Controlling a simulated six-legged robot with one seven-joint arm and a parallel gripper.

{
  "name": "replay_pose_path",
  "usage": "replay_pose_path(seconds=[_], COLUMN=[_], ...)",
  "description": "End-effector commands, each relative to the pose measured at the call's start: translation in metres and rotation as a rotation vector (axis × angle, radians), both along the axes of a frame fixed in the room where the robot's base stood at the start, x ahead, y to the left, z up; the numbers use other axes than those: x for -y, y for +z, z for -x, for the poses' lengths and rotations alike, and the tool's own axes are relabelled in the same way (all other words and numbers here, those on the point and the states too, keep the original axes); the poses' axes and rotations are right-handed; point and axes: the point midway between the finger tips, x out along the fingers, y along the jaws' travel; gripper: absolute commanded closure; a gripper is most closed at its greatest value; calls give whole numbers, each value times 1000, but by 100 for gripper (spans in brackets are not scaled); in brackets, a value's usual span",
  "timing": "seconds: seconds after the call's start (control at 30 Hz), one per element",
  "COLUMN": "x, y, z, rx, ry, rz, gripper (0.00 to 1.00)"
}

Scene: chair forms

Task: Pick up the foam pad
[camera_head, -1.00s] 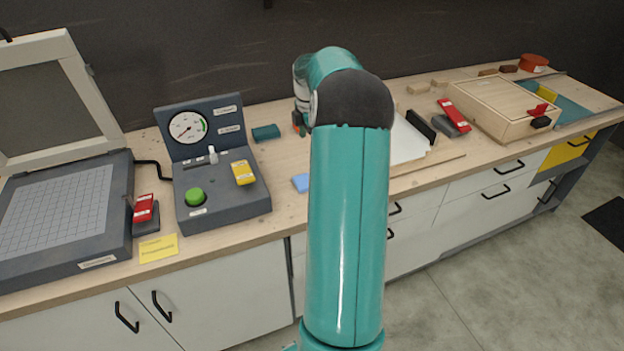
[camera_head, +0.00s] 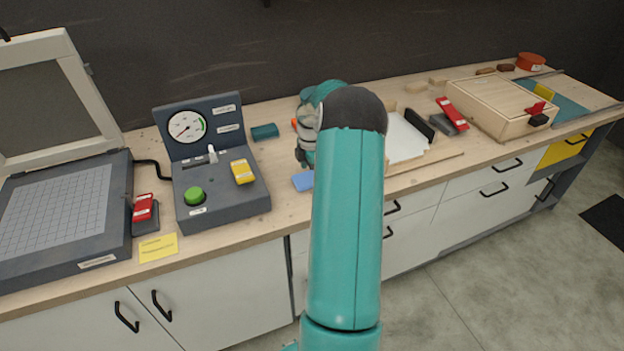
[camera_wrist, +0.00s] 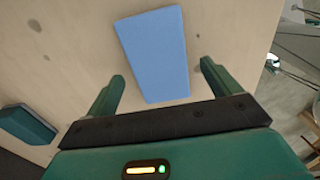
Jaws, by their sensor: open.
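The foam pad (camera_wrist: 156,55) is a flat light-blue rectangle lying on the wooden bench top. It also shows in the head view (camera_head: 302,181), partly hidden behind my arm. In the wrist view my gripper (camera_wrist: 162,88) is open, with one green finger to the left of the pad's near end and one to the right. The pad's near end lies between the fingertips in the picture. I see no contact, and the height of the gripper above the pad is hard to tell. In the head view my arm hides the fingers.
A dark teal block (camera_wrist: 27,124) lies left of my gripper; it also shows in the head view (camera_head: 264,132). A grey gauge console (camera_head: 215,160) stands to the left. A white paper tray (camera_head: 405,138) is right of my arm. Bench around the pad is clear.

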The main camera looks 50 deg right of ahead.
Motion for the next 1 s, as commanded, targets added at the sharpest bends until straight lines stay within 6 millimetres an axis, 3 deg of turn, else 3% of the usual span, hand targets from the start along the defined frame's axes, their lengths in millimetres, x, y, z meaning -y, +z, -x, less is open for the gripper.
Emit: replay_pose_path(seconds=[0.1,0.3,0.5,0.57,1.0], x=[0,0,0,0,0], y=[-10,-11,-10,-10,-6], z=[0,0,0,0,0], rx=[0,1,1,1,0], ry=[0,0,0,0,0], rz=[0,0,0,0,1], gripper=[11,11,50,58,59])
